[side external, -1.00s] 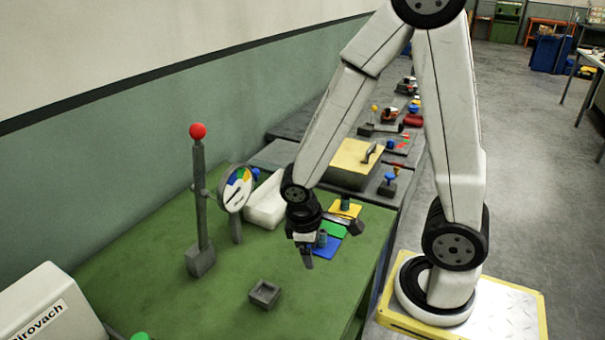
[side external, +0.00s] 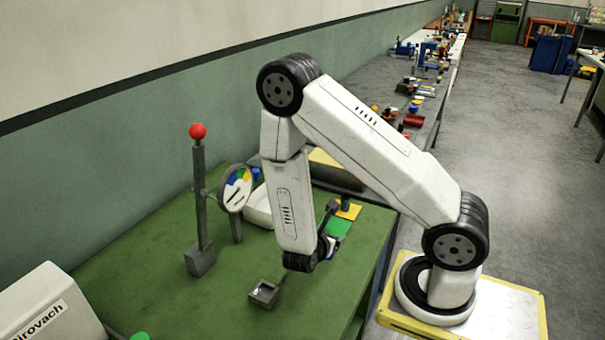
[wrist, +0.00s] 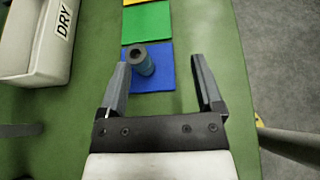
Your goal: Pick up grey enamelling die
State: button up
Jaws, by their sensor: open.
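A grey-teal cylinder with a round hole in its top, which looks like the enamelling die (wrist: 141,62), stands upright on a blue square (wrist: 150,85) in the wrist view. My gripper (wrist: 160,64) is open and empty. The die appears between its fingertips, close to the left finger; I cannot tell whether they touch. In the side view my arm hides this die, and only part of my gripper shows beside the forearm. Another small cylinder (side external: 345,201) stands on the yellow square (side external: 352,213) there.
A green square (wrist: 147,26) lies beyond the blue one. A white bin marked DRY (wrist: 38,50) stands left. A dial gauge (side external: 234,190), a red-topped post (side external: 200,220) and a small grey tray (side external: 274,303) stand on the green bench. The bench is clear around the tray.

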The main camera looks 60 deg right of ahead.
jog(key=shift+w+a+f+n+t, duration=0.1)
jog(key=shift+w+f+n+t, duration=1.05)
jog(key=shift+n+t, duration=0.4)
jog(key=shift+x, duration=1.3)
jog(key=shift+x, duration=2.6)
jog(key=shift+r, duration=0.15)
grip_shut()
jog(key=shift+r, duration=0.2)
